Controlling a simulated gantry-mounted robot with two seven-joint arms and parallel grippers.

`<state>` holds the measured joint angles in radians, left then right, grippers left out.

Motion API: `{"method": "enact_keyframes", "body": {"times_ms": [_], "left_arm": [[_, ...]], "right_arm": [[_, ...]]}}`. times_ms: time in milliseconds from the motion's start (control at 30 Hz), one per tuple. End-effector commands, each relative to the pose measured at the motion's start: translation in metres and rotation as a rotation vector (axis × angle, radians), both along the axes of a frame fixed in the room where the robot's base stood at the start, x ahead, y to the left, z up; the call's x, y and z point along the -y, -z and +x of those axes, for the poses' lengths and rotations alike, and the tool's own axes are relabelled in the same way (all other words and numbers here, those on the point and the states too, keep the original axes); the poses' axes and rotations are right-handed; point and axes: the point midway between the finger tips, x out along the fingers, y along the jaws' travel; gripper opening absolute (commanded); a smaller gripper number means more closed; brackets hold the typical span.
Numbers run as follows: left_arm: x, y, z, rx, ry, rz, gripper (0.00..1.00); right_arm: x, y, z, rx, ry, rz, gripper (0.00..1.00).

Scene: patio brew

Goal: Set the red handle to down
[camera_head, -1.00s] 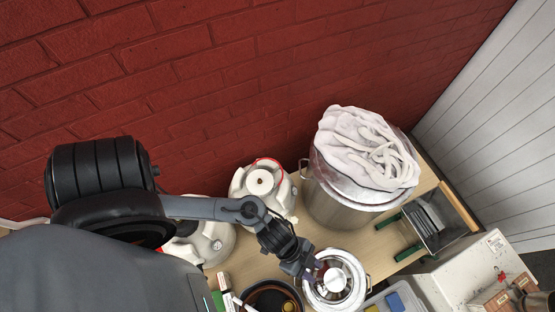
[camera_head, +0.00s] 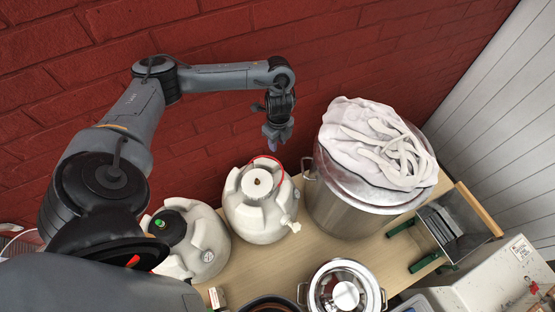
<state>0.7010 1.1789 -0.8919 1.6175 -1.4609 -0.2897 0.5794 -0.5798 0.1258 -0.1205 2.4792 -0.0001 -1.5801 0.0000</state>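A thin red handle (camera_head: 268,157) arcs around the back of the white lid on a grey-white jug (camera_head: 255,215). I cannot tell for sure whether it stands up or lies down. My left gripper (camera_head: 278,143) hangs with its fingers pointing down, just above and behind the handle in the picture. It appears apart from the handle and holds nothing that I can see. Its fingers are small and dark, so their opening is unclear. My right gripper is not in view.
A second jug (camera_head: 191,240) with a black cap stands to the left. A big steel pot (camera_head: 341,206) with white cloth on top stands to the right. A lidded pot (camera_head: 342,290) and a grain mill (camera_head: 455,225) share the wooden table (camera_head: 285,262). A red brick wall rises behind.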

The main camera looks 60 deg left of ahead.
Motion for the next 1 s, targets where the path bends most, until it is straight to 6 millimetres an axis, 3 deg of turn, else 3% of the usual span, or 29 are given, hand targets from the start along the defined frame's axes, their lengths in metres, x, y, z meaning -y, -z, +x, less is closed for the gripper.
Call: {"method": "enact_keyframes", "body": {"times_ms": [567,800,1000], "left_arm": [[0.002,0.081,0.000,0.003,0.001,-0.003,0.35],[0.002,0.100,0.000,0.006,0.001,-0.003,0.35],[0.002,0.104,0.000,0.006,0.002,-0.002,0.35]], "right_arm": [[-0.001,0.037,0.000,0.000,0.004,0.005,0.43],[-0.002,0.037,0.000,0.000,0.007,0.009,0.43],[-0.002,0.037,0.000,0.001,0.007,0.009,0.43]]}}
